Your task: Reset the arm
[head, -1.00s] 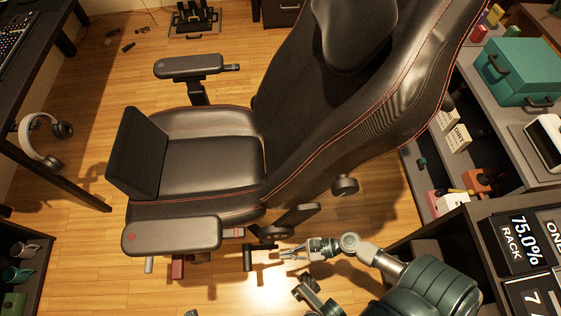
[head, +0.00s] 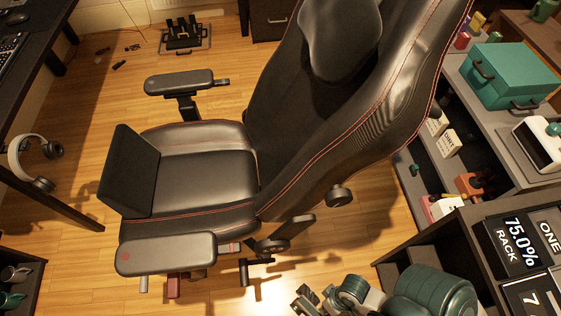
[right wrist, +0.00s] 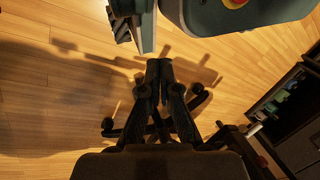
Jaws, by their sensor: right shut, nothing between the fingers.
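My right gripper (right wrist: 158,64) is shut and empty in the right wrist view, its two dark fingers together above the wooden floor. In the head view my right arm (head: 350,290) is folded at the bottom edge, to the right of the middle. It is apart from the black gaming chair (head: 200,180). The chair's near armrest (head: 165,254) and a small lever (head: 243,272) under the seat lie to the left of the arm. I do not make out the right fingertips clearly in the head view. My left gripper is not in view.
Dark shelves with a teal box (head: 512,75) stand on the right. A "75.0% RACK" sign (head: 522,243) is at lower right. A desk with headphones (head: 33,160) is on the left. Pedals (head: 183,37) stand behind. Floor between chair and arm is clear.

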